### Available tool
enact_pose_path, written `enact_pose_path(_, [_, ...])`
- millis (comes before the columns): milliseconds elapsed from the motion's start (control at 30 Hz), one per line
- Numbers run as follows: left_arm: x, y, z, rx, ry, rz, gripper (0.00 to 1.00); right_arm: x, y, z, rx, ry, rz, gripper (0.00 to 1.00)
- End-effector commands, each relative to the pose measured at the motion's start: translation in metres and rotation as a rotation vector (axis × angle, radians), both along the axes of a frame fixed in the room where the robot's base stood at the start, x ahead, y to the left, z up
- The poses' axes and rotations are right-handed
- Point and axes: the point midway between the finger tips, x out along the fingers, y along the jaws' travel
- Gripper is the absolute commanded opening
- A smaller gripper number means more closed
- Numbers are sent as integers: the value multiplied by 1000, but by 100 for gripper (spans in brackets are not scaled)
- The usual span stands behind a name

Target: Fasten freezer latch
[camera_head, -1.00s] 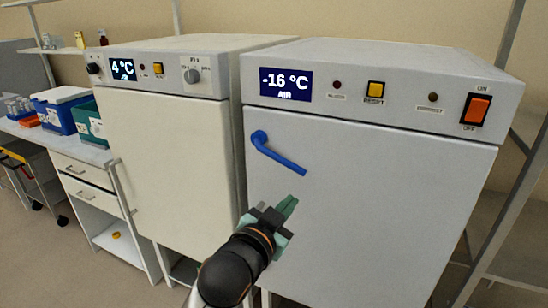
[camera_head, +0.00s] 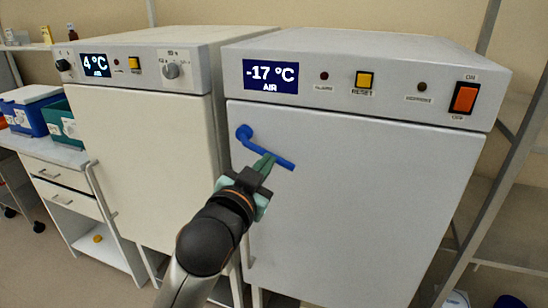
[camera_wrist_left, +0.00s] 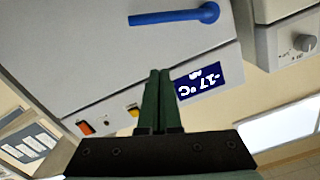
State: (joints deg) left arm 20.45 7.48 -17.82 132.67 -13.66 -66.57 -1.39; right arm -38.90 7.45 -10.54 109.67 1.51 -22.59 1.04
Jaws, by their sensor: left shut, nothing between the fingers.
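The freezer (camera_head: 360,190) is the right-hand cabinet, its display reading -17 °C. Its blue latch handle (camera_head: 275,158) sits at the upper left of the door, sloping down to the right from its pivot. In the left wrist view the blue latch (camera_wrist_left: 172,17) lies beyond the fingertips, apart from them in the picture. My left gripper (camera_head: 266,163) is shut and empty, its green fingers overlapping the middle of the latch in the head view; I cannot tell whether they touch. The closed fingers also show in the left wrist view (camera_wrist_left: 160,75). My right gripper is not in view.
A second cabinet (camera_head: 145,150) reading 4 °C stands close on the left, with a vertical door handle (camera_head: 100,195). A bench with a blue box (camera_head: 35,112) and drawers is farther left. A metal rack post (camera_head: 480,170) rises at the right.

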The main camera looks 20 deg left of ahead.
Motion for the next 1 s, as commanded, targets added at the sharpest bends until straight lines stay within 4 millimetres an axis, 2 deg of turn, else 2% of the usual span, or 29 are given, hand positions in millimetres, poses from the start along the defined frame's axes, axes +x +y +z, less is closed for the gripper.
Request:
enact_pose_path(500, [89,-1,-4,0,2,2,0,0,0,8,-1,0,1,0])
enact_pose_path(600, [90,6,-24,1,5,2,0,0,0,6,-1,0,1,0])
enact_pose_path(700, [92,10,-33,0,3,2,0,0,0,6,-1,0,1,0])
enact_pose_path(1000, [93,13,-41,1,0,1,0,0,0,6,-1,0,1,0])
